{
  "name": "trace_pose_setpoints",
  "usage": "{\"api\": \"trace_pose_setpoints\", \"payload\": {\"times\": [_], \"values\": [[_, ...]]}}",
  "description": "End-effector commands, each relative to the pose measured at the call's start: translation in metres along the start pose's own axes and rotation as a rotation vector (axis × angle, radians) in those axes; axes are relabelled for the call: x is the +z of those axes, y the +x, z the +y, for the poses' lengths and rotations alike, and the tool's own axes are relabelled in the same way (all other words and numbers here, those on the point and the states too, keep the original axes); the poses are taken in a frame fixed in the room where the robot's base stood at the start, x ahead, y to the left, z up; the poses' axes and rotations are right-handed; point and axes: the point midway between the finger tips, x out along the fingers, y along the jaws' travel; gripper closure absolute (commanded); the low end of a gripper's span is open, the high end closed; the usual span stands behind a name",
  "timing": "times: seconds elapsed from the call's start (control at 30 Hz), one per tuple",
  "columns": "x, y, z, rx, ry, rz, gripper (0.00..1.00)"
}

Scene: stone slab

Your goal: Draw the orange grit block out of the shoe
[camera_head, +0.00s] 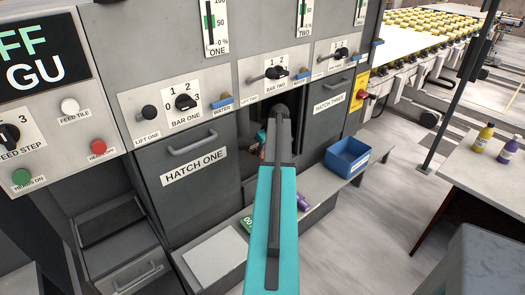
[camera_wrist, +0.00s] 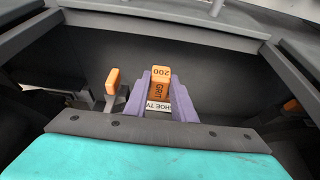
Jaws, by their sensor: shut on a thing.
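The orange grit block (camera_wrist: 158,90), marked 200 GRIT, is in the middle of the wrist view. The two purple fingers of my gripper (camera_wrist: 161,78) are shut on it, one on each side. A white label (camera_wrist: 157,107) just below the block, partly hidden, shows part of the word SHOE. The shoe itself is mostly hidden by my gripper, and I cannot tell how deep the block sits in it. In the head view my arm reaches into the dark opening between hatch one (camera_head: 195,165) and hatch three (camera_head: 328,108) and hides my gripper.
Dark walls and rails (camera_wrist: 160,22) frame the opening. An orange-tipped lever (camera_wrist: 112,82) stands left of the block, and another orange piece (camera_wrist: 292,105) is at right. A blue bin (camera_head: 347,157) and a purple object (camera_head: 303,202) sit on the ledge below.

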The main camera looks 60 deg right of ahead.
Motion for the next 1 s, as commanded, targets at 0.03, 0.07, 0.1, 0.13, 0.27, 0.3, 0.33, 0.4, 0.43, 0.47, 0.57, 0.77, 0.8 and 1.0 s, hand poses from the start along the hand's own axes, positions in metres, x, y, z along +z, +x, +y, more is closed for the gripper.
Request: {"api": "trace_pose_setpoints", "payload": {"times": [0.03, 0.07, 0.1, 0.13, 0.27, 0.3, 0.33, 0.4, 0.43, 0.47, 0.57, 0.77, 0.8, 1.0], "values": [[0.001, -0.001, 0.000, 0.000, 0.000, 0.001, 1.00], [0.002, -0.001, 0.000, 0.000, 0.000, 0.001, 1.00], [0.002, -0.002, 0.000, 0.000, 0.000, 0.001, 1.00], [0.003, -0.002, 0.000, 0.000, 0.000, 0.001, 1.00], [0.005, -0.003, 0.000, 0.001, 0.000, 0.001, 1.00], [0.006, -0.003, 0.000, 0.001, 0.000, 0.001, 1.00], [0.006, -0.003, 0.000, 0.001, 0.000, 0.001, 1.00], [0.008, -0.004, 0.000, 0.001, 0.000, 0.001, 1.00], [0.008, -0.004, 0.000, 0.000, 0.000, 0.001, 1.00], [0.009, -0.004, 0.000, 0.001, 0.000, 0.001, 1.00], [0.011, -0.005, 0.000, 0.000, 0.000, 0.001, 1.00], [0.014, -0.006, 0.000, 0.000, 0.000, 0.001, 1.00], [0.015, -0.007, 0.000, 0.000, 0.000, 0.001, 1.00], [0.019, -0.008, 0.000, 0.000, 0.000, 0.001, 1.00]]}}
